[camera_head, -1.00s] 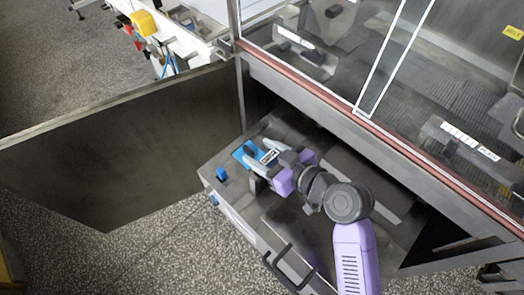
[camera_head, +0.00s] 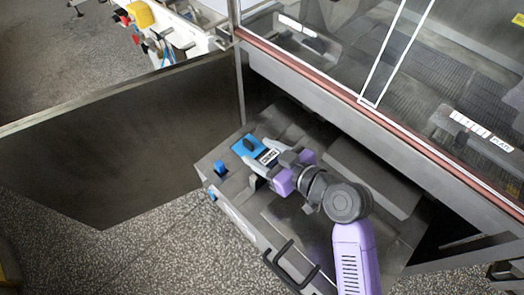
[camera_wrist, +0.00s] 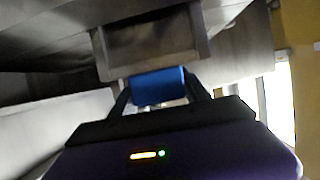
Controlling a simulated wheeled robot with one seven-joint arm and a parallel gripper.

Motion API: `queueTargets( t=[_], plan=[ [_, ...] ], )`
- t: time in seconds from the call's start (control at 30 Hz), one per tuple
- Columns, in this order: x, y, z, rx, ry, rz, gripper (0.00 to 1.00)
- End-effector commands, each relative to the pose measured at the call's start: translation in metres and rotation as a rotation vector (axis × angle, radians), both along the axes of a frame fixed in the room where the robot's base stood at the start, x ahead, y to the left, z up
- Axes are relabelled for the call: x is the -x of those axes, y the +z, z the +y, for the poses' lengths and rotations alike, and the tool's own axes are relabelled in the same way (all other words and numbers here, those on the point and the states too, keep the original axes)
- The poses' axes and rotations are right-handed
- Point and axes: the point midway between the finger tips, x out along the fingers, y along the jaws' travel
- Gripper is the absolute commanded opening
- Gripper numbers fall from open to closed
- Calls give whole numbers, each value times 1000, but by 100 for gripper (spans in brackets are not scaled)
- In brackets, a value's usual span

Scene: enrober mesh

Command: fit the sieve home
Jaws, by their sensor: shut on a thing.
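My gripper (camera_head: 259,162) is low over the grey metal drawer-like unit, its two pale fingers pointing up-left. In the wrist view my gripper (camera_wrist: 158,92) is shut on a blue block, which looks like the grip of the sieve (camera_wrist: 157,86). A grey rectangular frame (camera_wrist: 150,42) lies just beyond the block; I cannot tell whether it is part of the sieve or its seat.
A small blue knob (camera_head: 220,167) stands at the left corner of the grey unit (camera_head: 235,190). A black bar handle (camera_head: 285,268) is on its front. A dark open door panel (camera_head: 130,150) stands on the left. The glazed machine front (camera_head: 400,150) rises behind on the right.

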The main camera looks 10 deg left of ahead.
Motion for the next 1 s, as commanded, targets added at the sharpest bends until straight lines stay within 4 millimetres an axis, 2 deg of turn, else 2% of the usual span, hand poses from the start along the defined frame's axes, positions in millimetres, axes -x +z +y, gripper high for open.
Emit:
queueTargets(
  t=[1.0],
  plan=[
    [0,-38,0,-1,-1,-1,0]
  ],
)
